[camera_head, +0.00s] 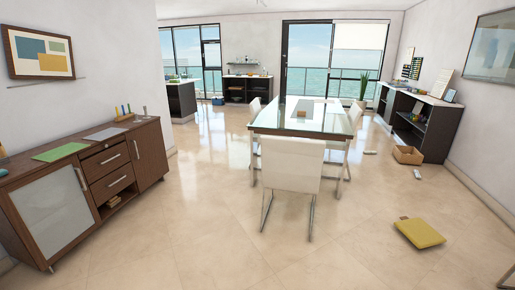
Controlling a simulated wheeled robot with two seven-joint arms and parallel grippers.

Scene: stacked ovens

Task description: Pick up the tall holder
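I cannot tell for certain which thing is the tall holder. On the brown sideboard (150,144) at the left stands a small wooden holder (124,117) with several thin upright coloured pieces. At the back right, dark racks (411,68) with small coloured items stand on a long dark cabinet (437,121). They are too small to make out. Neither of my grippers is in view.
A glass-topped table (293,124) with white chairs (291,164) stands mid-room. A yellow cushion-like object (419,232) and an open cardboard box (407,155) lie on the floor at the right. The tiled floor between sideboard and table is clear.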

